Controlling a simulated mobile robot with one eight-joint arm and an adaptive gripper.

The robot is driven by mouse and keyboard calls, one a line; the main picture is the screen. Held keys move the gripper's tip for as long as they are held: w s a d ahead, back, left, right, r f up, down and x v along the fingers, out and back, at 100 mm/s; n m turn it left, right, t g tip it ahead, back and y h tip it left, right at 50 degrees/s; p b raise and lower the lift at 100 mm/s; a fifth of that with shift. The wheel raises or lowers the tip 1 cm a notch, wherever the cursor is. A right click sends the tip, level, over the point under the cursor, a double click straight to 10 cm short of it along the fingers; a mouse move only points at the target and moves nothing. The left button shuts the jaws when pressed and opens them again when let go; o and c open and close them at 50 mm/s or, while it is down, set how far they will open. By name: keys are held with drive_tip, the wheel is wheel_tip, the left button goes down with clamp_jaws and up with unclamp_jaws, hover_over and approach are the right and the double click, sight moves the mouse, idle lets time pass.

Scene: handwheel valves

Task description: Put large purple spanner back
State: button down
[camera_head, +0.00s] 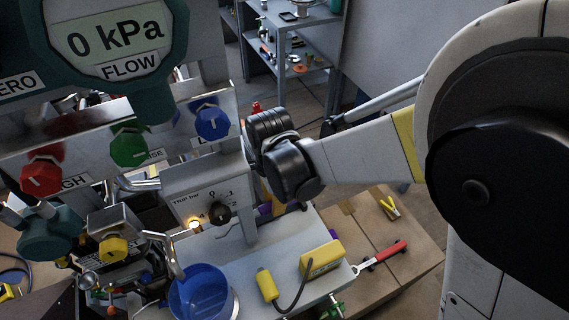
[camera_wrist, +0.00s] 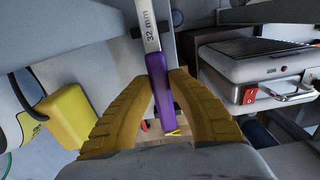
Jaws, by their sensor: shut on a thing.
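The large purple spanner (camera_wrist: 160,88) has a purple handle and a silver shank marked 32 mm, seen in the wrist view. My gripper (camera_wrist: 161,80) has yellow ribbed fingers, one on each side of the purple handle, and is shut on it. The shank points up and away in that view, and its far end runs out of the top of the picture. In the head view only a small purple part (camera_head: 265,209) shows behind the panel post, below my wrist. The fingers are mostly hidden there.
A blue bucket (camera_head: 203,294) and a yellow box with a cable (camera_head: 321,258) are on the grey bench. A red-handled spanner (camera_head: 380,256) and yellow pliers (camera_head: 390,207) lie to the right. The valve panel with coloured knobs (camera_head: 212,122) stands left of my arm.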

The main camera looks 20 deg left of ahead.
drive_tip(key=shift+f+b, duration=0.55)
drive_tip(key=shift+f, duration=0.15)
drive_tip(key=c, duration=0.7)
unclamp_jaws()
drive_tip(key=shift+c, duration=0.2)
drive_tip(key=shift+r, duration=0.15)
drive_tip(key=shift+r+p, duration=2.25)
drive_tip(key=shift+r, duration=0.7)
